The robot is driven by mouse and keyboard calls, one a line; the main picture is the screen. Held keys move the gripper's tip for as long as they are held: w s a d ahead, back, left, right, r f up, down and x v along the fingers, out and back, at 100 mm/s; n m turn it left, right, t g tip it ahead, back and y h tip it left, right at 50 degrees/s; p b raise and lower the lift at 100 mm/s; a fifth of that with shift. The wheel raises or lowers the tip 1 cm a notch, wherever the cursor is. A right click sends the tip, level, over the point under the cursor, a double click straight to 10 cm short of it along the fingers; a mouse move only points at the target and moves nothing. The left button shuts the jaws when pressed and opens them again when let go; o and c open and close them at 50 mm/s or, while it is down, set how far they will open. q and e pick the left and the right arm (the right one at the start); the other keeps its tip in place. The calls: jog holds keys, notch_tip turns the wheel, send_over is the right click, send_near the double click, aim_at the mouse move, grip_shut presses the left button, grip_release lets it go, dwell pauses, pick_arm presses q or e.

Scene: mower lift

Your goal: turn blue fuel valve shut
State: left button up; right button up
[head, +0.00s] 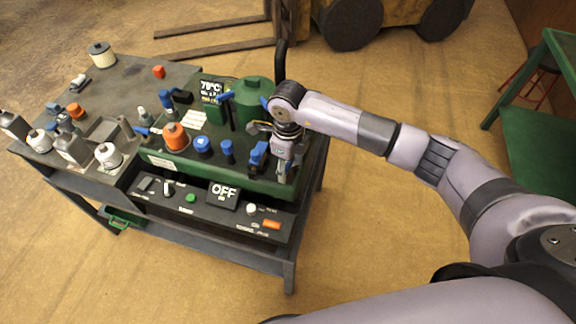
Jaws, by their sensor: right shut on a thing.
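My right gripper (284,172) points down at the right end of the green machine body (230,178). It is shut on a small part that its fingers and palm mostly hide; I cannot tell which part it is. A blue valve handle (258,152) stands just left of the fingers. Other blue parts on the machine are a blue post (227,150), a round blue cap (202,145) and a blue lever (228,97). I cannot tell for certain which one is the fuel valve. My left gripper is out of view.
The machine sits on a dark cart (289,254). A control panel (222,195) on its front reads OFF, and a display (211,88) reads 79°C. Bottles, including a white-capped one (108,156), crowd the cart's left. A yellow forklift (402,10) and a green table (545,140) stand beyond.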

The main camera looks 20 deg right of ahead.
aim_at(288, 164)
jog(key=m+b, duration=0.1)
jog(key=m, duration=0.2)
jog(key=shift+f+m, duration=0.1)
jog(key=shift+m, duration=0.2)
jog(key=m+b, duration=0.2)
jog(key=m, duration=0.2)
jog(key=shift+m, duration=0.3)
jog(key=m+b, duration=0.1)
jog(key=m, duration=0.3)
jog(key=shift+m, duration=1.8)
jog(key=o, duration=1.2)
jog(key=shift+c, duration=0.2)
jog(key=shift+r, duration=0.2)
notch_tip(288, 164, up, 12)
